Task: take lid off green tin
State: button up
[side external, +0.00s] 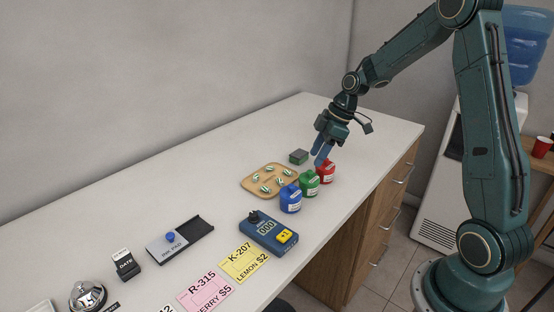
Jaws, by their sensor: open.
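The green tin (309,185) stands upright on the counter, between a blue tin (290,201) and a red tin (326,175). It has a pale label on its front, and its top looks closed, though the lid is too small to make out clearly. My gripper (320,158) points down with its jaws open and nothing visible between them. Its fingertips are above and slightly behind the green tin, close to the red tin's top and partly overlapping it in the picture. I cannot tell whether they touch it.
A wooden tray (249,187) with several small wrapped pieces lies left of the tins. A small dark box with a green top (298,156) sits behind. A blue device with a display (266,232) and price cards (244,263) lie in front. The counter's far end is clear.

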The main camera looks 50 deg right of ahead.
aim_at(310, 171)
jog(key=shift+s+x, duration=0.2)
jog(key=shift+x, duration=2.35)
jog(key=shift+c, duration=0.4)
grip_shut()
